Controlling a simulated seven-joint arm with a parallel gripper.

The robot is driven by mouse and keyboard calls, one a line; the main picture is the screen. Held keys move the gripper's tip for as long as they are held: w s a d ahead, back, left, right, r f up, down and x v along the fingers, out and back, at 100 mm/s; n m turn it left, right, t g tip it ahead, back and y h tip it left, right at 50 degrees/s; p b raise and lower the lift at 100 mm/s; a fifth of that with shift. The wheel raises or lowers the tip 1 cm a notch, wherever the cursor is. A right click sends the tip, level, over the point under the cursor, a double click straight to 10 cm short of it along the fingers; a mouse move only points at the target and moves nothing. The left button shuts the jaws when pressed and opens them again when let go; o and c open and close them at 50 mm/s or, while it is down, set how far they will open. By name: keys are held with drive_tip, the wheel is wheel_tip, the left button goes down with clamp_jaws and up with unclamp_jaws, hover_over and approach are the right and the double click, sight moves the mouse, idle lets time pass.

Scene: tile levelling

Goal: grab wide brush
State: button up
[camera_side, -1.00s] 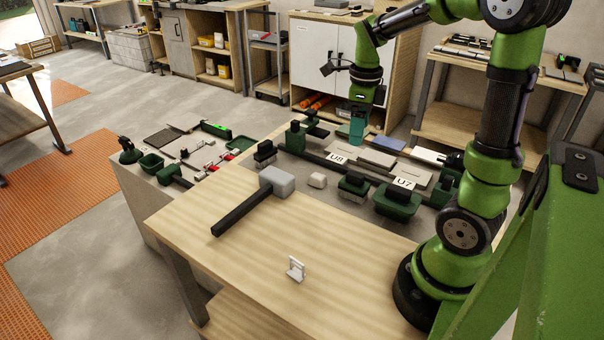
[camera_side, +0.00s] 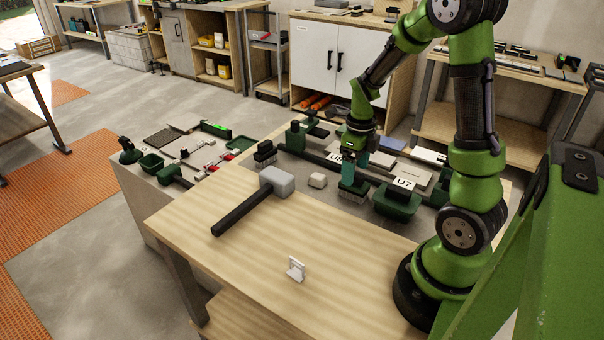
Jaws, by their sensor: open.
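A second dark brush (camera_side: 265,155) stands farther left; I cannot tell for sure which one is the wider. My gripper (camera_side: 349,180) points down at the top of the middle brush, its teal fingers open. The fingers overlap the brush's top in this view, so I cannot tell whether they touch it.
A grey-headed mallet (camera_side: 277,181) lies left of the middle brush, with a small pale block (camera_side: 317,180) between. A green tub (camera_side: 397,203) stands close on the right. A small white holder (camera_side: 296,269) sits on the clear wooden tabletop (camera_side: 240,270).

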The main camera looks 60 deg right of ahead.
sight(356, 174)
drive_tip(key=f, duration=0.5)
drive_tip(key=shift+d, duration=0.3)
drive_tip(key=shift+c, duration=0.2)
drive_tip(key=c, duration=1.4)
